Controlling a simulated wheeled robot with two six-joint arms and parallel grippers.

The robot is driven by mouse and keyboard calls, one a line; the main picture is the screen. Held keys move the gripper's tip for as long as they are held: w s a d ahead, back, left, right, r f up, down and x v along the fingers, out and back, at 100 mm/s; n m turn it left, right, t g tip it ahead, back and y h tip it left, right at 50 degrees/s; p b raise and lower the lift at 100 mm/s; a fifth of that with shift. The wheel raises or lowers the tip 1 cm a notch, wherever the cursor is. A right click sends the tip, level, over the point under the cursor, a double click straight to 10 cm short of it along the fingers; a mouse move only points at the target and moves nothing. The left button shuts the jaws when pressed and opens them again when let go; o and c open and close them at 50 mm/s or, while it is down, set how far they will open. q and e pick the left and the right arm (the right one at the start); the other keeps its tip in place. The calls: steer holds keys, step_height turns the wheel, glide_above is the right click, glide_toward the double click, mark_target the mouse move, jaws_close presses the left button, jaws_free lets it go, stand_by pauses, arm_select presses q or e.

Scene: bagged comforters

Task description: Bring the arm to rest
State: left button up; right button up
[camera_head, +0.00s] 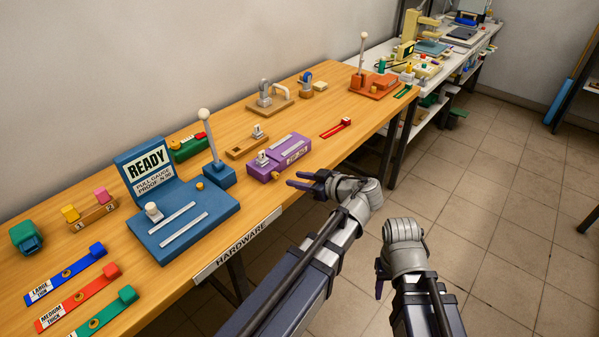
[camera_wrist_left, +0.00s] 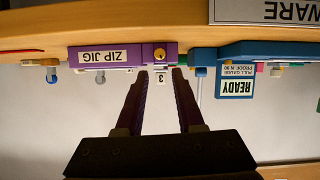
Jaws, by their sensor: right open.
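My left gripper (camera_head: 300,181) reaches over the front edge of the wooden table, in front of the purple zip jig (camera_head: 279,155). In the left wrist view its two fingers (camera_wrist_left: 160,80) stand apart, with no object visibly gripped. My right gripper (camera_head: 380,277) hangs low to the right, clear of the table over the tiled floor. It is open; one dark finger shows and the rest is hidden by its wrist.
A blue READY gauge (camera_head: 180,222) with an upright lever stands left on the wooden table (camera_head: 262,201). Coloured thickness strips (camera_head: 78,298) lie nearer. An orange lever fixture (camera_head: 374,83) is at the far end. A white shelf bench (camera_head: 440,76) stands beyond. The floor (camera_head: 490,200) at right is clear.

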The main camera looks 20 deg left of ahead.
stand_by(0.6)
arm_select(q)
steer(key=s+d+f+m+g+h+p, duration=0.2)
steer(key=s+d+m+h+p, duration=0.2)
steer(key=s+d+m, duration=0.4)
steer(key=s+d+f+m+g+h+p, duration=0.2)
steer(key=s+d+m+g+h+p, duration=0.1)
steer(key=s+d+m+h+p, duration=0.2)
steer(key=s+d+m+h, duration=0.2)
steer(key=s+d+m, duration=0.1)
steer(key=d+m, duration=0.1)
steer(key=shift+s+d+f+m, duration=0.25)
steer(key=shift+d+m, duration=0.1)
steer(key=shift+m, duration=0.35)
